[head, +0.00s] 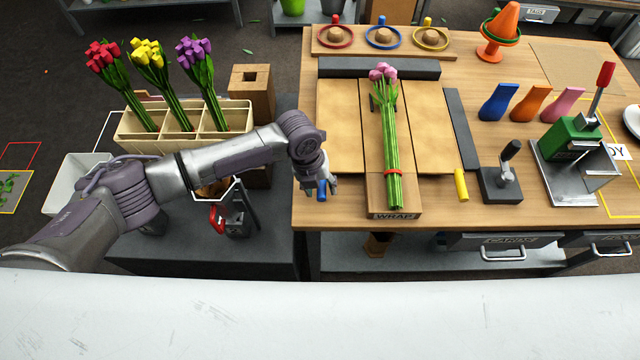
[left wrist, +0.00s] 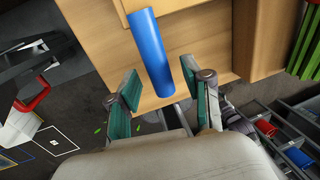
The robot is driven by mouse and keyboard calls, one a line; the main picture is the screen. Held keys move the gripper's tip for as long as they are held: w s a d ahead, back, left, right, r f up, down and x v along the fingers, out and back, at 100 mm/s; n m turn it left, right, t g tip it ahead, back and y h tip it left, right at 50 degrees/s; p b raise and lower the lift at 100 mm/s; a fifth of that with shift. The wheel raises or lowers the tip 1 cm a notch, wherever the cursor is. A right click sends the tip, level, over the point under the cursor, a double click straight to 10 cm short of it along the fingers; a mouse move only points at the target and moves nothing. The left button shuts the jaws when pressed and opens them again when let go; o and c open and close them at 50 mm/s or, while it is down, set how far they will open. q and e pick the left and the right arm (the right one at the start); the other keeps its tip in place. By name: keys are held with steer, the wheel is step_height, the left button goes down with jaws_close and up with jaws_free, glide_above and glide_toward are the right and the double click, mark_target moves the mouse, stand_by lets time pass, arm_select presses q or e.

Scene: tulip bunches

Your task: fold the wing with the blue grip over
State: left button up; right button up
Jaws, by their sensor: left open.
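The blue grip (head: 321,190) sits at the near left corner of the tan left wing (head: 338,125), which lies flat beside the middle panel. My left gripper (head: 327,180) is beside the blue grip at the table's front edge. In the left wrist view the blue grip (left wrist: 149,48) is a blue cylinder reaching toward the space between the open, teal-padded fingers of my gripper (left wrist: 165,100). A bunch of pink tulips (head: 390,130) with a red band lies along the middle panel. The right wing (head: 430,125) lies flat, with a yellow grip (head: 461,185) at its near corner. My right gripper is out of view.
A dark bar (head: 378,68) lies behind the wings, and another (head: 461,128) to their right. A black lever device (head: 502,180) and a green press (head: 572,140) stand farther right. A crate (head: 235,140) of tulips is at the left.

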arm_select(q)
steer(key=shift+f, duration=0.1)
jaws_close()
steer(key=shift+w, duration=0.1)
stand_by(0.4)
